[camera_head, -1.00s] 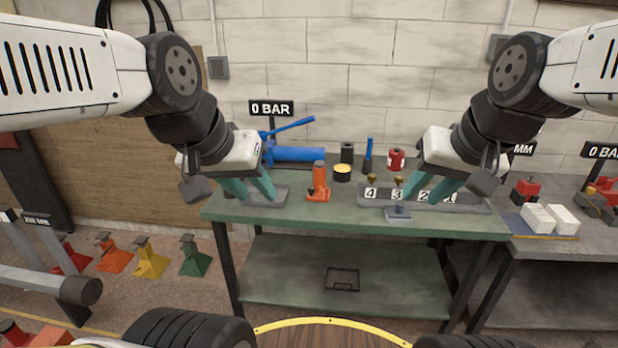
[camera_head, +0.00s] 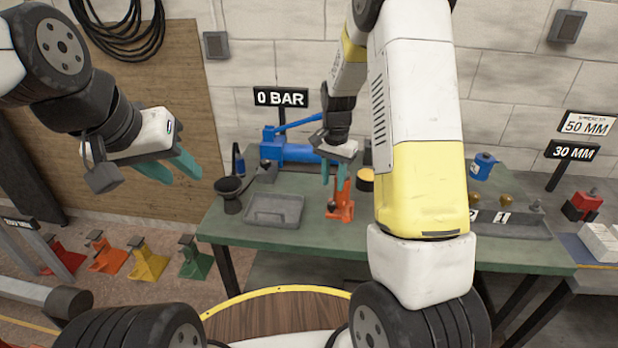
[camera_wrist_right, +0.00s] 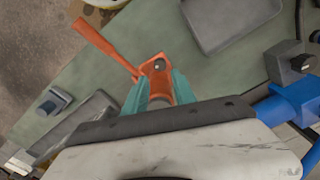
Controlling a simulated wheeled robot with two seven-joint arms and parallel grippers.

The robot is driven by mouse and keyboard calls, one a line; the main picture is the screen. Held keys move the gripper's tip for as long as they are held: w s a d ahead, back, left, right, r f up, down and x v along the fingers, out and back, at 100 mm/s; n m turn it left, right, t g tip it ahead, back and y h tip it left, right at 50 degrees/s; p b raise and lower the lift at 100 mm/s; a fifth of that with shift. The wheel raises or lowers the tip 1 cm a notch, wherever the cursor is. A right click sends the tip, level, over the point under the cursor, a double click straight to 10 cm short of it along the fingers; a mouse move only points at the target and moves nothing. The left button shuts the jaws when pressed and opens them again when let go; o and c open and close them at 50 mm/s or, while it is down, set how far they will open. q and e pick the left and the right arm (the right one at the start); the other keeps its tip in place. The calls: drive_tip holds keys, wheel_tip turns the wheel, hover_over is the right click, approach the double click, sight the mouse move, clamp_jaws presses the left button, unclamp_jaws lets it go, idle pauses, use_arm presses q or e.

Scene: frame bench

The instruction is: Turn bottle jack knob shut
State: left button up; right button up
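The orange bottle jack (camera_head: 341,207) stands upright on the green bench (camera_head: 360,240). In the right wrist view the jack (camera_wrist_right: 158,68) shows its orange base and a long orange handle (camera_wrist_right: 100,45) pointing to the upper left. My right gripper (camera_head: 333,183) points down over the jack. In the wrist view its teal fingers (camera_wrist_right: 158,92) are spread, one on each side of the jack's upper part; contact cannot be told. The knob cannot be made out clearly. My left gripper (camera_head: 180,178) is open and empty in the air left of the bench.
A grey tray (camera_head: 274,209) and a black cup-like item (camera_head: 229,196) lie left of the jack. A blue pump (camera_head: 290,150) stands behind with a 0 BAR sign (camera_head: 280,98). A yellow-topped can (camera_head: 366,180) is close to the jack's right.

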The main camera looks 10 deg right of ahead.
sight(332, 203)
wheel_tip(332, 203, down, 8)
drive_tip(key=shift+r, duration=0.1)
drive_tip(key=shift+c, duration=0.4)
clamp_jaws()
